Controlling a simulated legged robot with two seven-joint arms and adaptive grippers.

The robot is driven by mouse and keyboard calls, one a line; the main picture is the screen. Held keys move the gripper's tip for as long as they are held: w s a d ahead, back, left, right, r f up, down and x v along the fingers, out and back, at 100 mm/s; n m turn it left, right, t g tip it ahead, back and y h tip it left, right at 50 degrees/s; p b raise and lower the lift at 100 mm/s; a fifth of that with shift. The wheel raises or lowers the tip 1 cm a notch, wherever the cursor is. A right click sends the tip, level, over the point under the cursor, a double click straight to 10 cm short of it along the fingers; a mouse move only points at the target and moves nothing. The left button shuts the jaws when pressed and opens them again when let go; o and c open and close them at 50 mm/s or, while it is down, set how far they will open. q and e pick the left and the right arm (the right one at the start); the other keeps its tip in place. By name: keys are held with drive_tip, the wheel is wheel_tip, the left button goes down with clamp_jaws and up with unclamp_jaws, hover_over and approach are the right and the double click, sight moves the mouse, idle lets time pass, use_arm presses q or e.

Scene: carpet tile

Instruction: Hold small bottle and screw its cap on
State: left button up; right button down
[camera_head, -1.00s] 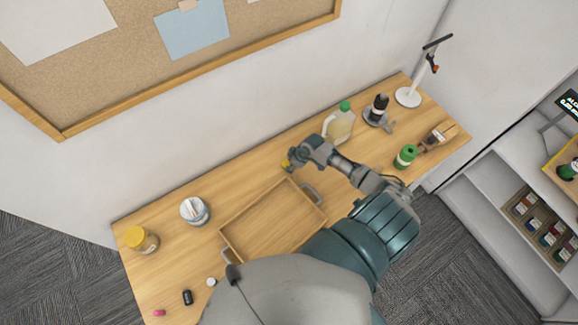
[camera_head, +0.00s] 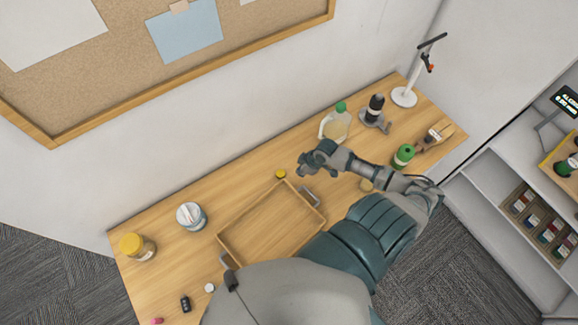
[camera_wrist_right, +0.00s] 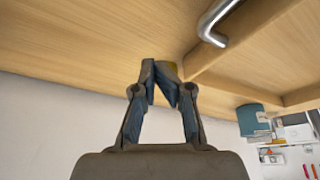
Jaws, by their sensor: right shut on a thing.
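A small yellow cap-like piece (camera_head: 280,174) lies on the table behind the tray. My right gripper (camera_head: 303,171) is low over the table, just right of it, with a small gap between them in the head view. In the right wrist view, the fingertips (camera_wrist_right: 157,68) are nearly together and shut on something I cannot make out. I cannot identify the small bottle for certain. My left gripper is not in view.
A wooden tray (camera_head: 222,238) with metal handles is just in front of the gripper. A yellow-lidded jar (camera_head: 138,247) and white-lidded jar (camera_head: 191,217) stand left. A green-capped jug (camera_head: 336,125), a green can (camera_head: 403,156) and a stand (camera_head: 404,97) are right.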

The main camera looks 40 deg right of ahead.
drive_tip(key=s, duration=0.3)
drive_tip(key=s+d, duration=0.1)
drive_tip(key=s, duration=0.2)
drive_tip(key=s+r, duration=0.1)
drive_tip(key=s, duration=0.2)
drive_tip(key=shift+d, duration=0.25)
drive_tip(key=shift+s+d, duration=0.1)
drive_tip(key=shift+s, duration=0.05)
drive_tip(key=shift+d, duration=0.1)
drive_tip(key=shift+d, duration=0.1)
drive_tip(key=c, duration=1.9)
unclamp_jaws()
drive_tip(key=o, duration=1.5)
drive_tip(key=shift+r, duration=0.1)
